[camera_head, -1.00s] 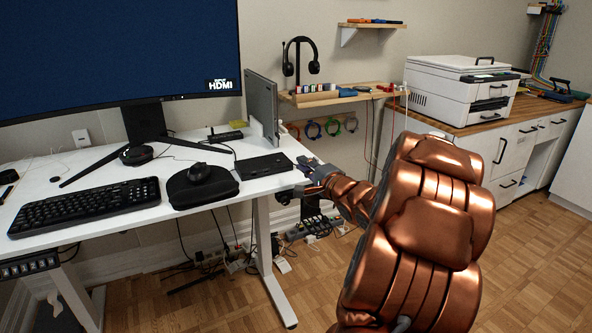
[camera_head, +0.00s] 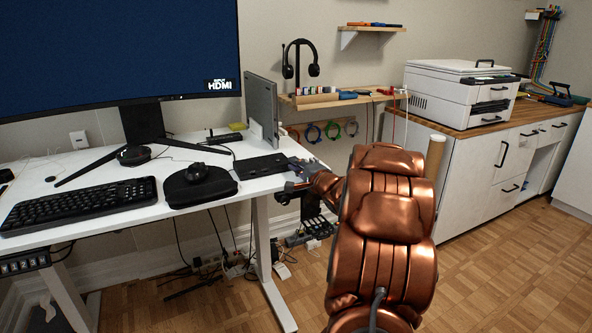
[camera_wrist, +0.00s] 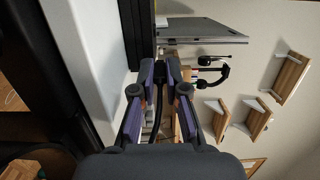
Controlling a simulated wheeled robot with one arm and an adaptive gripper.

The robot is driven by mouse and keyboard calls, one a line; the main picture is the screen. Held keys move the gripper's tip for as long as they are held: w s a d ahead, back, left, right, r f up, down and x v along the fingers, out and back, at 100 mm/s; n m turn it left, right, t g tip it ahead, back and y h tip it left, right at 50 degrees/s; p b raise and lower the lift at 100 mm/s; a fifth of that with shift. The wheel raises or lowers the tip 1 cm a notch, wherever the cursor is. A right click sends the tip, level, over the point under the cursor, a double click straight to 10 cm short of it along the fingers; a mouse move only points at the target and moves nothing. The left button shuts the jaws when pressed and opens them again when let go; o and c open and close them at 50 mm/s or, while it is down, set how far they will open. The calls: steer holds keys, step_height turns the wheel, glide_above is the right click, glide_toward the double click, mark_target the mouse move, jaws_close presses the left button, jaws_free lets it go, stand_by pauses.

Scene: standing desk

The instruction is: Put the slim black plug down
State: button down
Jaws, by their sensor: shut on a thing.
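My gripper (camera_wrist: 160,75) is shut on the slim black plug (camera_wrist: 160,73), seen in the wrist view as a dark narrow piece between the two purple-grey fingers, with a black cable trailing below it. In the head view my gripper (camera_head: 297,177) is at the right end of the white desk (camera_head: 100,222), beside a flat black box (camera_head: 262,165). The plug cannot be made out in the head view. I cannot tell whether it touches the desk.
A grey laptop (camera_head: 262,105) stands upright in a white holder behind the box. A black case (camera_head: 200,188) with a mouse and a keyboard (camera_head: 78,204) lie further left. A wooden shelf (camera_head: 330,100) with headphones (camera_head: 301,62) is behind. Power strips and cables lie under the desk.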

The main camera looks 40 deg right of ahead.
stand_by(0.3)
steer(key=c, duration=1.5)
jaws_free()
steer(key=shift+f, duration=0.1)
steer(key=shift+r+p+v, duration=0.2)
steer(key=shift+p+v, duration=1.3)
steer(key=shift+v, duration=4.55)
